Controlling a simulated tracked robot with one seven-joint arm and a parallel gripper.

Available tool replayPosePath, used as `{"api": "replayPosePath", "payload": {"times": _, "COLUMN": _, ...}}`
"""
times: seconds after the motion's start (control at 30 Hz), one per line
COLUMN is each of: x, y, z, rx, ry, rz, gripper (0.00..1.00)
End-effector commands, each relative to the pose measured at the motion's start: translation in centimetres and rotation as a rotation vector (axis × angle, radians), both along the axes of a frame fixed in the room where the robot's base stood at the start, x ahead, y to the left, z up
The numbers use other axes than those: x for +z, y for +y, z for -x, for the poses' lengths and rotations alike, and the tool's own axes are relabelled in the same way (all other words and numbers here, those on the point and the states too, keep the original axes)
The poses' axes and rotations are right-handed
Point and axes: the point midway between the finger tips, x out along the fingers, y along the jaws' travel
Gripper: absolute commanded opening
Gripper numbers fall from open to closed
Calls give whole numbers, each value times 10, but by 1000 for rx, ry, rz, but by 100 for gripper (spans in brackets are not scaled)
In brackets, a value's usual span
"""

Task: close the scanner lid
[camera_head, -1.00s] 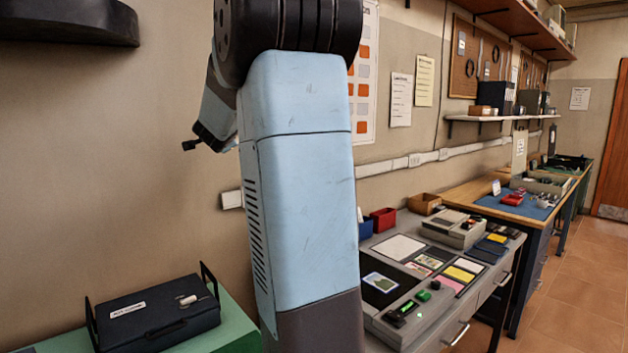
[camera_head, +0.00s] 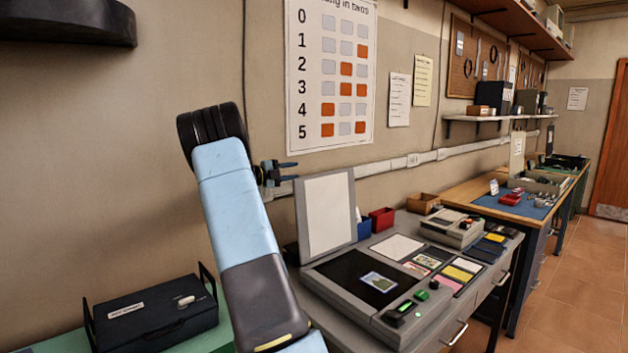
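The scanner (camera_head: 370,310) stands on the grey bench, with dark glass and a small picture card (camera_head: 379,282) lying on it. Its lid (camera_head: 326,215) stands raised, nearly upright, at the back left edge, its pale inner face toward the glass. My gripper (camera_head: 288,172) is small in view, just left of the lid's upper left corner. Its two dark fingers point right and look spread apart, with nothing between them. I cannot tell whether it touches the lid.
A black case (camera_head: 150,318) with handles sits on a green surface at left. A wall chart (camera_head: 332,75) hangs behind. The space above the glass is clear.

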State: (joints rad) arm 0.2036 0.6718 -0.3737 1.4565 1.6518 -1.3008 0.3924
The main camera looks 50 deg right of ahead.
Motion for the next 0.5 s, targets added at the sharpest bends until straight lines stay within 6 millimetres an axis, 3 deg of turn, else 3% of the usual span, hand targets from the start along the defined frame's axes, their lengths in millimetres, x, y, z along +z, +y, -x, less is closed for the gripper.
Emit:
{"api": "replayPosePath", "payload": {"times": 0.2, "x": -26, "y": -6, "z": 12, "rx": -148, "ry": -15, "rz": 26, "gripper": 36}}
{"api": "replayPosePath", "payload": {"times": 0.5, "x": -33, "y": -17, "z": 22, "rx": -196, "ry": -20, "rz": 35, "gripper": 36}}
